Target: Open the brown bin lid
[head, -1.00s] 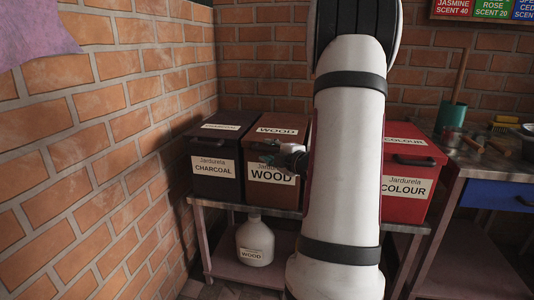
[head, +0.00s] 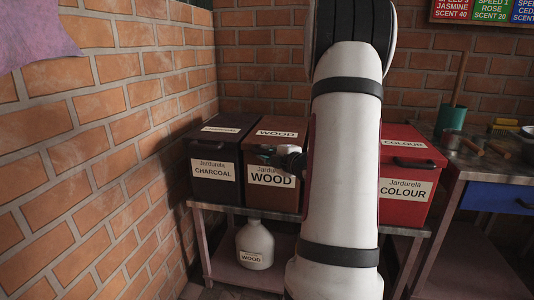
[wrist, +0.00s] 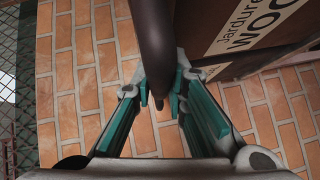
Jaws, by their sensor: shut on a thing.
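The brown bin (head: 258,190) carries "WOOD" labels and stands on a low table between the charcoal bin and my arm. Its lid (head: 266,138) lies flat and closed on top. My gripper (head: 268,154) is at the front of the lid, partly hiding the upper edge of the front label. In the wrist view, the teal-padded fingers (wrist: 158,90) are shut on the dark brown handle (wrist: 157,45), which runs between them. The bin's labelled front (wrist: 255,35) shows at upper right. My arm hides the bin's right side in the head view.
The dark charcoal bin (head: 208,180) stands close on the left, and the red colour bin (head: 410,165) stands to the right behind my arm. A white jug (head: 254,243) sits on the shelf below. A brick wall (head: 90,150) is near on the left.

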